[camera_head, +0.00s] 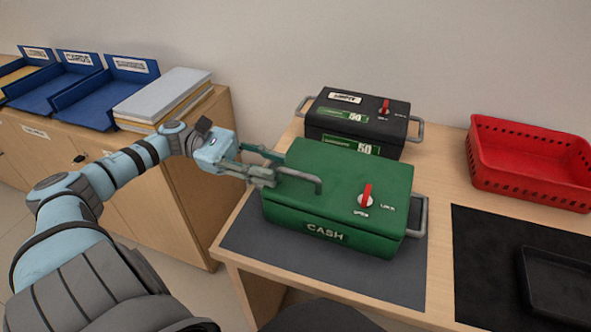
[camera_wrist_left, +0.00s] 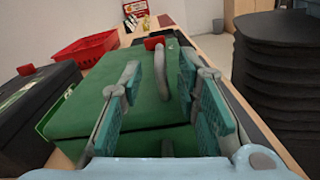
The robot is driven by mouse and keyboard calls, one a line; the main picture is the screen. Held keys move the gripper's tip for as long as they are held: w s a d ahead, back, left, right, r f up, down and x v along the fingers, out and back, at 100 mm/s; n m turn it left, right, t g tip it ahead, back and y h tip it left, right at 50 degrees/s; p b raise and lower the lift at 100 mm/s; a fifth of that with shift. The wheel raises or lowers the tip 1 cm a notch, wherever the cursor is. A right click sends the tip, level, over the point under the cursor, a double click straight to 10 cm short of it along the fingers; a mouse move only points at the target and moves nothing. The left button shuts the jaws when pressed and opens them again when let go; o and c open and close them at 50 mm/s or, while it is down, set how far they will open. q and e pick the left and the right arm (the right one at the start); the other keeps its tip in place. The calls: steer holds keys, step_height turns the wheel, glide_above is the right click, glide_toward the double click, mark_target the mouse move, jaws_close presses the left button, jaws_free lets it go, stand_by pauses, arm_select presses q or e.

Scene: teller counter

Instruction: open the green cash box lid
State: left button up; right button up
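The green cash box (camera_head: 330,200), marked CASH, stands on a dark grey mat with its lid down. A red latch knob (camera_head: 366,196) sits on the lid between printed labels and also shows in the left wrist view (camera_wrist_left: 154,43). A grey bar handle (camera_head: 305,178) rises from the lid. My left gripper (camera_head: 268,166) is at the lid's left side, at the handle. In the left wrist view its teal fingers (camera_wrist_left: 160,85) are spread, with the handle (camera_wrist_left: 160,72) between them; I cannot tell whether either finger touches it. My right gripper is not in view.
A black box (camera_head: 357,118) with a red knob stands close behind the green one. A red basket (camera_head: 530,165) and a black tray (camera_head: 555,285) on a black mat lie to the right. Blue trays (camera_head: 105,92) and stacked paper sit on the left cabinet. Dark stacked shapes (camera_wrist_left: 275,80) stand beside the counter.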

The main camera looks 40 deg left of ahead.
mark_target(289, 170)
arm_select(q)
steer(key=b+x, duration=0.1)
steer(key=x, duration=0.3)
steer(key=shift+w+d+f, duration=0.1)
steer(key=shift+d, duration=0.25)
steer(key=shift+w+d, duration=0.2)
steer(key=shift+d, duration=0.35)
jaws_close()
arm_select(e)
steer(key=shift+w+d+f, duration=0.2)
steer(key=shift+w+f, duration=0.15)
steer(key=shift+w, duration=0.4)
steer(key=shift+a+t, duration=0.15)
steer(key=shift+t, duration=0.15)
